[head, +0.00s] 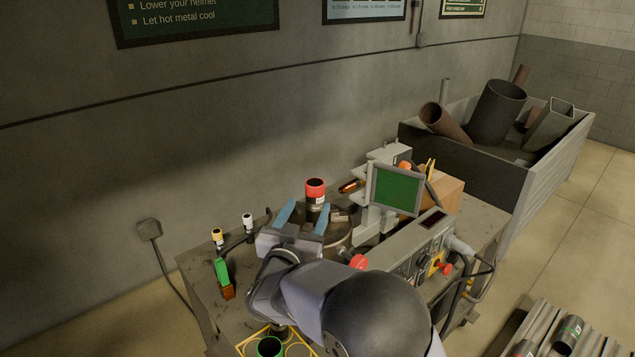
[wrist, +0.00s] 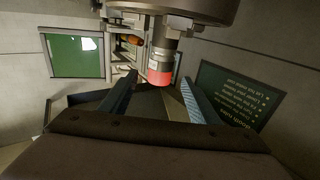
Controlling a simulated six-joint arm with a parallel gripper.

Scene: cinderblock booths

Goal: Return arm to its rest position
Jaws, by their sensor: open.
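My gripper (head: 303,216) is open over the workbench, its two blue fingers pointing towards the wall. A dark tube with a red upper band (head: 316,188) stands upright on a round dark fixture (head: 343,236) just beyond the fingertips. In the wrist view, which looks upside down, the red-banded tube (wrist: 161,66) shows between and beyond the spread fingers of the gripper (wrist: 158,82). Nothing is gripped. My arm reaches in from the front and hides part of the bench and the fixture.
A grey column with a green screen (head: 396,191) and a control box (head: 408,248) with cables stand right of the arm. Small bottles (head: 218,238) and a green-topped item (head: 222,272) are on the left. A green-rimmed tube (head: 270,347) is in front. A scrap bin (head: 545,178) stands behind right.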

